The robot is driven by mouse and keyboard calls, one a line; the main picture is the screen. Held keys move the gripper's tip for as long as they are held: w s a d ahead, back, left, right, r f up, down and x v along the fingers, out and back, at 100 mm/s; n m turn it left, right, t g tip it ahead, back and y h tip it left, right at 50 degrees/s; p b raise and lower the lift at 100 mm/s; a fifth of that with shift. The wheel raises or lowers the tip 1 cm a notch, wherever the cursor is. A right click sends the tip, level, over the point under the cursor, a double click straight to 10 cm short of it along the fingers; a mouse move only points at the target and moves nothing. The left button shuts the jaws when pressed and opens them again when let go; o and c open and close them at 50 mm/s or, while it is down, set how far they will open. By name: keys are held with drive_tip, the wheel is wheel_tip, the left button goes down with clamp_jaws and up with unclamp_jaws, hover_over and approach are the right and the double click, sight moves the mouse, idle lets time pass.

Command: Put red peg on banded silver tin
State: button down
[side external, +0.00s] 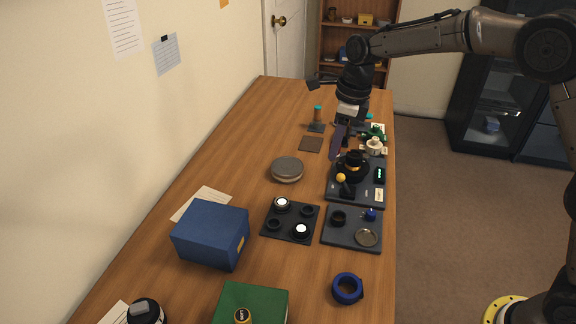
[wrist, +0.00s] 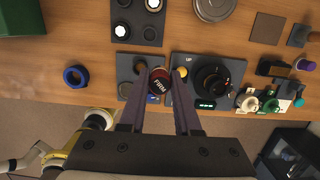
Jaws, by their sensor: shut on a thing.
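The banded silver tin (side external: 287,169) is a low round grey tin with a flat lid, standing on the wooden table left of my gripper (side external: 337,150) in the side view. Its lower part also shows at the top edge of the wrist view (wrist: 214,6). In the wrist view my gripper (wrist: 158,76) is shut on the red peg (wrist: 159,80), whose dark red round end, marked with pale letters, sits between the two long fingers. In the side view the fingers are above the dark tray with the black lens part, and I cannot make out the peg there. The tin's top looks bare.
A dark tray (side external: 366,196) with a black lens part (side external: 352,168) lies below my gripper. A smaller tray (side external: 352,243) and a pad with round wells (side external: 291,236) are nearer the camera. A blue box (side external: 211,233) stands at left. Bare table surrounds the tin.

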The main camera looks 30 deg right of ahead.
drive_tip(key=shift+w+d+f, duration=0.1)
drive_tip(key=shift+w+f, duration=0.25)
drive_tip(key=w+f, duration=0.3)
drive_tip(key=w, duration=0.1)
drive_tip(key=w+a+f, duration=0.1)
drive_tip(key=w+f, duration=0.2)
drive_tip(key=w, duration=0.1)
drive_tip(key=w+a+f, duration=0.1)
drive_tip(key=w+f, duration=0.2)
drive_tip(key=w, duration=0.2)
drive_tip(key=shift+f, duration=0.25)
drive_tip(key=shift+w+f, duration=0.2)
drive_tip(key=shift+f, duration=1.5)
drive_tip(key=shift+f, duration=0.15)
drive_tip(key=c, duration=0.6)
unclamp_jaws()
